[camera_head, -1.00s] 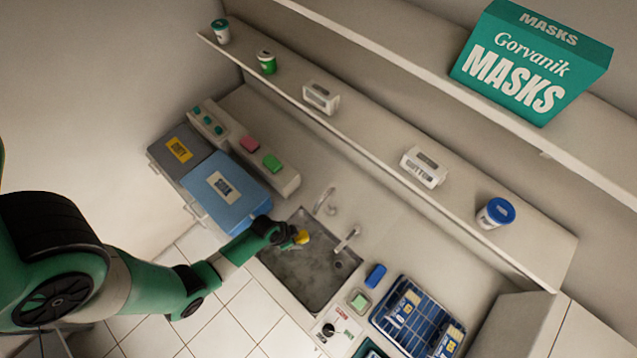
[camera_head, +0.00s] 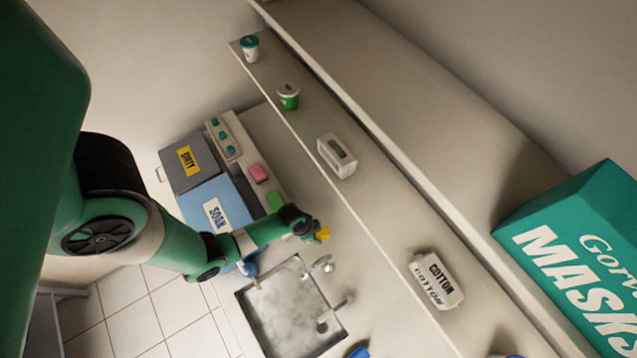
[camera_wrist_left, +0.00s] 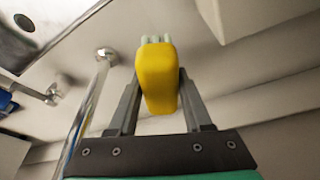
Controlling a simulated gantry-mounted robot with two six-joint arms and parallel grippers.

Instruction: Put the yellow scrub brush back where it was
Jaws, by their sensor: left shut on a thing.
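The yellow scrub brush (camera_head: 322,233) is held at the tip of my left gripper (camera_head: 312,230), past the back-left corner of the sink. In the left wrist view the yellow brush (camera_wrist_left: 157,76) sits between the two fingers (camera_wrist_left: 157,100), with pale bristles at its far end. My left gripper is shut on it and it appears raised above the counter. My right gripper is not in view.
The sink (camera_head: 290,310) has taps (camera_head: 318,266) at its back edge. Left of it are a blue SOAK box (camera_head: 225,188), a grey DIRTY box (camera_head: 180,160), a pink block (camera_head: 258,173) and a green block (camera_head: 275,201). A shelf (camera_head: 385,215) with several containers overhangs the counter.

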